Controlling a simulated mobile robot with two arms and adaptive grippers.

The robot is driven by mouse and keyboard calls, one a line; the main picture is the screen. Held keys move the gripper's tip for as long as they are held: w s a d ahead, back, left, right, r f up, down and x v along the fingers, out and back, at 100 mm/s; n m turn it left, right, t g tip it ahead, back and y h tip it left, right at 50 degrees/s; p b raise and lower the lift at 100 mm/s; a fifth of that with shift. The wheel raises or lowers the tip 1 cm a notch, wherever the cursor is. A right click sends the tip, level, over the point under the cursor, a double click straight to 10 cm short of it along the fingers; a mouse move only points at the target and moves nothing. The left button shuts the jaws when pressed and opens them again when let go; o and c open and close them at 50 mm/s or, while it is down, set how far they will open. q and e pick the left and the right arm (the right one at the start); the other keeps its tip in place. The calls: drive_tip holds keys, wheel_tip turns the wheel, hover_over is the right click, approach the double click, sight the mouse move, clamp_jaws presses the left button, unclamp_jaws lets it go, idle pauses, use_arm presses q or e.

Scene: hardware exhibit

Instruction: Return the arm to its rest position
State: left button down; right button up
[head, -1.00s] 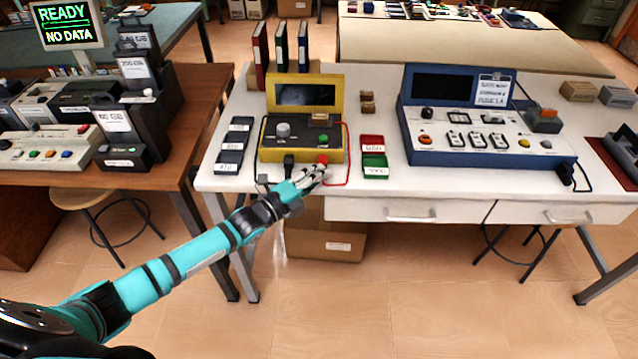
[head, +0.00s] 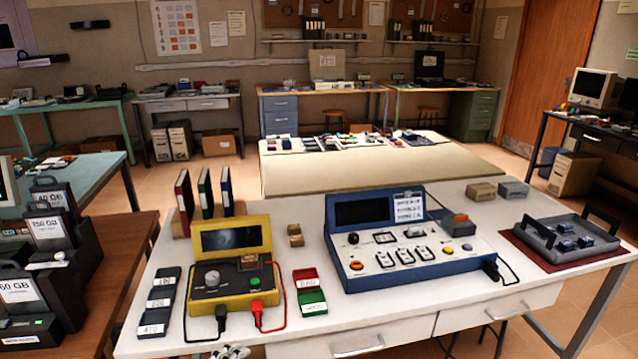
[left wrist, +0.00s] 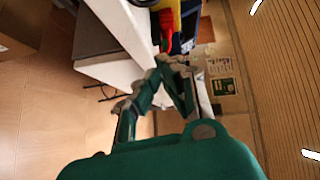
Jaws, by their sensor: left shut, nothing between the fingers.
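My left gripper (head: 230,352) shows only as fingertips at the bottom edge of the head view, by the front edge of the white table (head: 130,335). It is shut and empty, apart from the yellow tester (head: 205,295). The left wrist view shows its fingers (left wrist: 172,62) brought together near the table's edge, with a red item (left wrist: 167,28) beyond them. The rest of my left arm is out of the head view. My right gripper is in neither view.
A brown table (head: 125,235) with dark drive docks stands at left.

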use_arm(q)
drive_tip(key=s+d+f+n+g+y, duration=0.4)
drive_tip(key=s+f+n+g+y, duration=0.1)
drive_tip(key=s+n, duration=0.5)
drive_tip(key=s+a+n+g+y, duration=0.35)
drive_tip(key=s+n+g, duration=0.5)
drive_tip(key=s, duration=0.85)
wheel_tip(320, 180, down, 27)
drive_tip(key=s+n, duration=0.2)
drive_tip(key=s+a+f+p, duration=0.1)
drive_tip(key=s+a+f, duration=0.2)
drive_tip(key=s+f, duration=1.1)
drive_tip(key=shift+s+f+m+g, duration=0.35)
drive_tip(key=shift+s+f, duration=0.05)
drive_tip(key=shift+s, duration=0.6)
drive_tip(key=shift+a+h, duration=0.1)
drive_tip(key=shift+h, duration=0.15)
